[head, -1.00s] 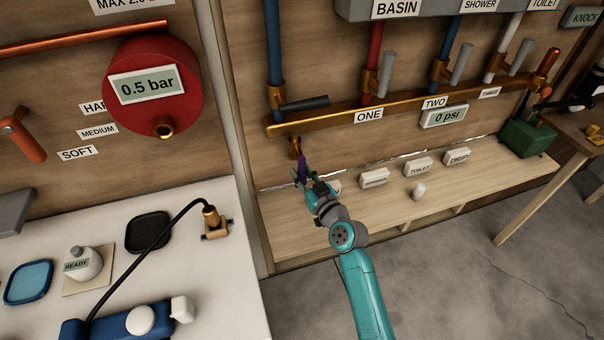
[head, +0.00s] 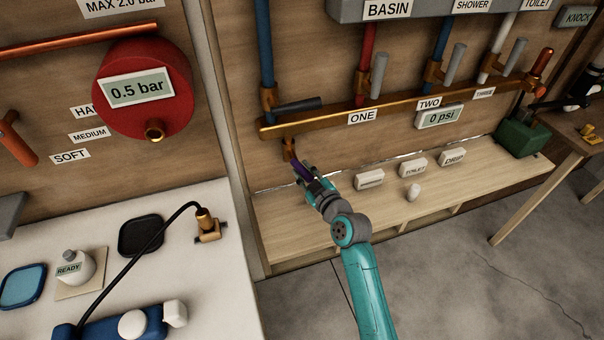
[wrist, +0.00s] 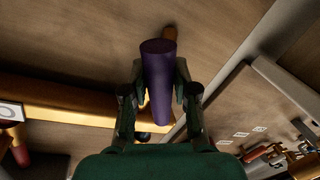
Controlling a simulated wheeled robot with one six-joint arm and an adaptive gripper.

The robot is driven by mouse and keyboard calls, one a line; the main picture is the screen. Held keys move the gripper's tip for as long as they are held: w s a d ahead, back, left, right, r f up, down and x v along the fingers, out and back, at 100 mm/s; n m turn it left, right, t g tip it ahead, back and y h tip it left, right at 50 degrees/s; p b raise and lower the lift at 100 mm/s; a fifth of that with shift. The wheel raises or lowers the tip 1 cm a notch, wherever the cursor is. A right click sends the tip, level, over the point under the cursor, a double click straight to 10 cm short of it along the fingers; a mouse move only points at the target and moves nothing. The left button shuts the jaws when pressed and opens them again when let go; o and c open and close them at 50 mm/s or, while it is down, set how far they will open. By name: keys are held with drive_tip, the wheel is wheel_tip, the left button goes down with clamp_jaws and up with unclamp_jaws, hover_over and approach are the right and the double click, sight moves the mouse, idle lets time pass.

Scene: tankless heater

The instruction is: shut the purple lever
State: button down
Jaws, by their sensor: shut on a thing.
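The purple lever (head: 299,167) hangs from a small copper valve (head: 288,148) under the left end of the copper manifold. It slants down to the right. My gripper (head: 308,176) is at the lever's lower end, shut on it. In the wrist view, the purple lever (wrist: 159,75) lies between the two fingers of my gripper (wrist: 159,92), its round end toward the camera. The lever's lower part is partly hidden by the fingers in the head view.
The copper manifold (head: 400,108) with several grey levers runs just above. A wooden ledge (head: 290,225) with small labelled blocks lies below. A white counter (head: 180,265) stands at the left, beyond an upright post (head: 222,130).

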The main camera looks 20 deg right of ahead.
drive_tip(key=n, duration=0.1)
drive_tip(key=d+n, duration=0.1)
drive_tip(key=shift+r+n+g+h, duration=0.3)
drive_tip(key=shift+r+h, duration=0.1)
drive_tip(key=n, duration=0.1)
drive_tip(key=r+n, duration=0.1)
drive_tip(key=n, duration=0.1)
drive_tip(key=shift+d+r+h, duration=0.1)
drive_tip(key=shift+d+h, duration=0.3)
drive_tip(key=n, duration=0.1)
drive_tip(key=r+n+h, duration=0.1)
drive_tip(key=n, duration=0.1)
drive_tip(key=r+n, duration=0.1)
drive_tip(key=shift+d+r+n, duration=0.1)
drive_tip(key=shift+d+n, duration=0.2)
drive_tip(key=shift+n, duration=0.1)
drive_tip(key=c, duration=0.9)
unclamp_jaws()
drive_tip(key=shift+o, duration=0.2)
drive_tip(key=s+r, duration=0.2)
drive_tip(key=s, duration=0.9)
drive_tip(key=shift+s+r, duration=0.2)
drive_tip(key=shift+s, duration=0.2)
